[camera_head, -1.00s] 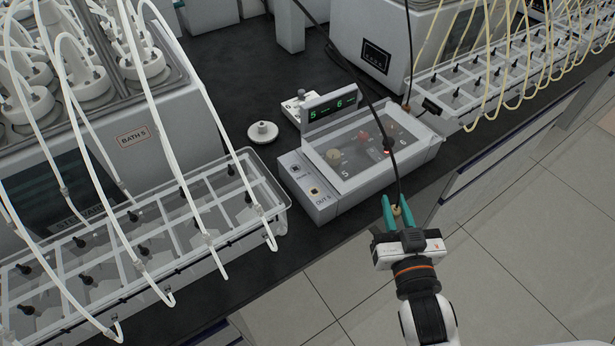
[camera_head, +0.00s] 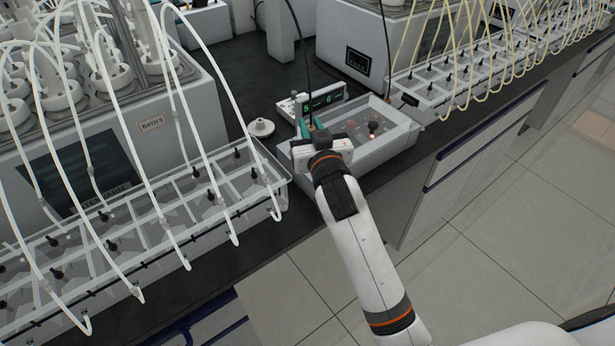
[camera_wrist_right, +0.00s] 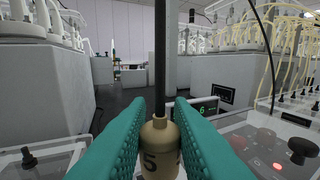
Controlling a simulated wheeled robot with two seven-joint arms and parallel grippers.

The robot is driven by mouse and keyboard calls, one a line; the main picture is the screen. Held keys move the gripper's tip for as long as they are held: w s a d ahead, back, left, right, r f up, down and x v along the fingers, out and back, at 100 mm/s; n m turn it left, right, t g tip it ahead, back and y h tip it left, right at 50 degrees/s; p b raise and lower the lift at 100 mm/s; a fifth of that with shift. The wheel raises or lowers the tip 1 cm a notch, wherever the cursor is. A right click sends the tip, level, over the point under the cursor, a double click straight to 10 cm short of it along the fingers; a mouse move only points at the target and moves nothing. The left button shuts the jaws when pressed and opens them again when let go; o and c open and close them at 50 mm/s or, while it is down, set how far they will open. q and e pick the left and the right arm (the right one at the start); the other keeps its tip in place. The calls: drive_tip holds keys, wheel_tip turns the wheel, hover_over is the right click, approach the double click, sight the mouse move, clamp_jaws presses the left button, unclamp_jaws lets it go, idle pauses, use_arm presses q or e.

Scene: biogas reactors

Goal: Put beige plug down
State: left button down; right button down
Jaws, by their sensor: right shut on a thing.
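The beige plug (camera_wrist_right: 159,150), marked 5, is upright between the teal fingers of my right gripper (camera_wrist_right: 160,135) in the right wrist view. A black cable runs straight up from it. In the head view my right gripper (camera_head: 311,128) is shut on the plug over the left part of the grey control box (camera_head: 400,143). My gripper and wrist hide that part of the box, so I cannot tell whether the plug touches it. The box's display (camera_head: 322,102) shows green digits. My left gripper is not in view.
A white round cap (camera_head: 261,128) lies on the black bench left of the box. A clear compartment rack with white tubes (camera_head: 283,192) stands close at the left. Another rack with yellowish tubes (camera_head: 430,108) is at the right. The bench's front edge is near.

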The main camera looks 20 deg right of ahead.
drive_tip(key=shift+w+d+f, duration=0.1)
drive_tip(key=shift+f, duration=0.2)
wheel_tip(320, 180, down, 9)
drive_tip(key=shift+f, duration=0.1)
idle(0.4)
drive_tip(key=shift+f, duration=0.15)
drive_tip(key=c, duration=1.3)
unclamp_jaws()
